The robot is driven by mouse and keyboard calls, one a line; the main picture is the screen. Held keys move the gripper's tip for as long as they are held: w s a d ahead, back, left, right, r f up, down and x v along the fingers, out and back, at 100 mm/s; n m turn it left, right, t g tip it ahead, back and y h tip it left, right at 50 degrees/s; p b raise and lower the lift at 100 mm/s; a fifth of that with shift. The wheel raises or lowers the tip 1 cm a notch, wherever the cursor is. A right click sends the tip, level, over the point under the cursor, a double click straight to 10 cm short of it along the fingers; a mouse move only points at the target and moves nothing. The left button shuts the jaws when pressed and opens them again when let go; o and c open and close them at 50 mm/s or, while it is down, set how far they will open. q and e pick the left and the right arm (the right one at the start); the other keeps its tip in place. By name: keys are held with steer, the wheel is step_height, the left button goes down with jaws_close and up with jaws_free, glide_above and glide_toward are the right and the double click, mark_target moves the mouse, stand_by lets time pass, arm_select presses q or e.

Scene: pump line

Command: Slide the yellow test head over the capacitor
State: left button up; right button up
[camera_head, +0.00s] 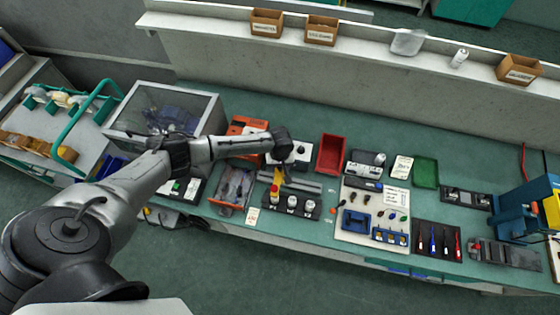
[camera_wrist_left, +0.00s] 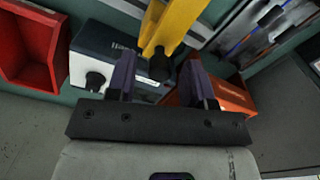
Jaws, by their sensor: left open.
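The yellow test head (camera_wrist_left: 175,28) shows in the left wrist view as a yellow bar with a black end, between and beyond my left fingers. In the head view it is a small yellow part (camera_head: 277,178) below the end of my left arm. My left gripper (camera_wrist_left: 162,80) is open, with one finger on each side of the black end; contact cannot be told. A black holder (camera_head: 291,213) with white-topped cylinders (camera_head: 292,202) stands just in front. Which part is the capacitor cannot be told. My right gripper is out of view.
A white box with a black knob (camera_wrist_left: 105,58) and an orange device (camera_wrist_left: 228,95) flank the gripper. A red bin (camera_head: 331,155) stands to the right in the head view. A clear-lidded case (camera_head: 165,110) is at left. A tray of tools (camera_head: 437,240) lies farther right.

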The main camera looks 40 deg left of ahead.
arm_select(q)
step_height(320, 180, up, 14)
stand_by(0.6)
steer(key=shift+f, duration=0.15)
stand_by(0.3)
